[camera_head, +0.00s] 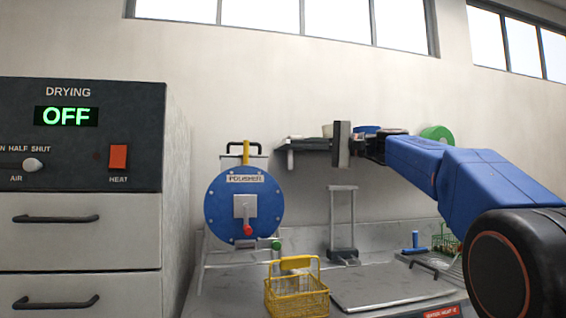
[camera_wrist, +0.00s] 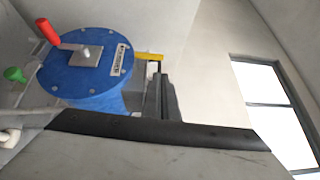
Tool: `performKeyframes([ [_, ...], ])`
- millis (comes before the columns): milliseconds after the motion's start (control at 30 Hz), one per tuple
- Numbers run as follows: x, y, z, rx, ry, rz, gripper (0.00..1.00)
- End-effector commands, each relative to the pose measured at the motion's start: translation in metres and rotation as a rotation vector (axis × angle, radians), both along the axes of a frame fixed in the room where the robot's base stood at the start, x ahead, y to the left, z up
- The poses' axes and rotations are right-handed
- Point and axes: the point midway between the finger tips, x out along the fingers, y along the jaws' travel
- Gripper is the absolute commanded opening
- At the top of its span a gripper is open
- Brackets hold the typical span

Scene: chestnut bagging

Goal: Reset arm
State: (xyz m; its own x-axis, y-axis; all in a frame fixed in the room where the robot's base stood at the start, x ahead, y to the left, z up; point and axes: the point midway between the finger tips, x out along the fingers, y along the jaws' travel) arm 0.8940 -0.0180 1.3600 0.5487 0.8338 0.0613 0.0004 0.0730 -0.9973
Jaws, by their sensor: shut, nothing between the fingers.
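My blue arm comes in from the right side of the head view. My gripper (camera_head: 342,145) is raised in front of the back wall, up and to the right of the blue polisher drum. It is shut, with nothing held in it. A dark bar (camera_wrist: 160,132) and a grey surface, probably part of my gripper, fill the bottom of the wrist view. The polisher (camera_head: 244,206) has a red handle and also shows tilted in the wrist view (camera_wrist: 82,75), apart from the gripper.
The drying cabinet (camera_head: 80,235) stands at the left, its display reading OFF. A yellow wire basket (camera_head: 297,297) stands on the counter beside a flat grey plate (camera_head: 385,290). A wall shelf (camera_head: 300,145) lies behind my gripper. A green basket (camera_head: 445,238) is near my arm.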

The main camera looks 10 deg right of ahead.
Motion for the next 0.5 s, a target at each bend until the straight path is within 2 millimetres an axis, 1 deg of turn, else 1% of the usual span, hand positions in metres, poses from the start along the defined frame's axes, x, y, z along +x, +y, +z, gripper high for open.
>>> performKeyframes([
  [167,-0.001,-0.001,-0.001,-0.002,0.001,-0.001,0.00],
  [267,-0.006,0.004,-0.011,-0.027,0.014,-0.008,0.00],
  [367,-0.018,0.015,-0.037,-0.093,0.040,-0.025,0.00],
  [467,-0.040,0.028,-0.079,-0.197,0.078,-0.048,0.00],
  [500,-0.050,0.033,-0.098,-0.246,0.095,-0.055,0.00],
])
